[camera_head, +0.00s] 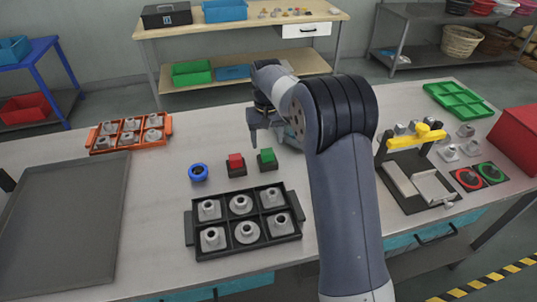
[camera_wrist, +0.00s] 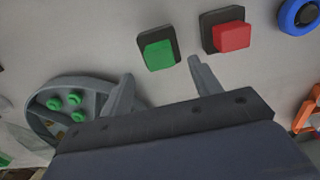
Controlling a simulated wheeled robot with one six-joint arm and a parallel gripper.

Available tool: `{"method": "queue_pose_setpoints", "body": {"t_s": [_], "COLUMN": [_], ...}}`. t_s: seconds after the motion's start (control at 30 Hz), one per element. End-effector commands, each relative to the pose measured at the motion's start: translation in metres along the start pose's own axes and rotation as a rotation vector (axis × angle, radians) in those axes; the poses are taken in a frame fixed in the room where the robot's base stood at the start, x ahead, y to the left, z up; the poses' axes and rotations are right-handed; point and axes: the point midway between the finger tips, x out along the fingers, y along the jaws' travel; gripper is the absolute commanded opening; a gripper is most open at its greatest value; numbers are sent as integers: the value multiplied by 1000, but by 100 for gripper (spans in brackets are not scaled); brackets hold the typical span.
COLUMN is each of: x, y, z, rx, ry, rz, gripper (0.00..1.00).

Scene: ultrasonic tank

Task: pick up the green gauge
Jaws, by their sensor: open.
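A green block on a dark square base, which I take to be the green gauge (camera_head: 267,155), stands on the table just in front of my gripper (camera_head: 254,138) in the head view. In the wrist view the green gauge (camera_wrist: 159,54) lies just beyond the gap between the fingertips of my gripper (camera_wrist: 161,69). The gripper is open, with nothing between its fingers. It is above the table and apart from the gauge; the exact height is unclear.
A similar red block (camera_head: 236,160) stands close on the left, then a blue ring (camera_head: 198,172). A dark tray (camera_head: 249,246) of grey parts lies in front. A round grey dish (camera_wrist: 42,97) with green pegs is close on the other side. A yellow-handled fixture (camera_head: 417,138) stands right.

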Motion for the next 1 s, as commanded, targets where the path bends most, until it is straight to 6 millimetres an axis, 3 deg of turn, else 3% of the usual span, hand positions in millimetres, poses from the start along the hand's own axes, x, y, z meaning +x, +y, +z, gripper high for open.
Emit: {"method": "queue_pose_setpoints", "body": {"t_s": [0.27,0.57,1.0], "x": [39,45,45], "y": [-2,-2,-2], "z": [3,3,3], "rx": [-1,0,0], "ry": [-5,-1,-1], "rz": [0,0,0], "gripper": [60,60,25]}}
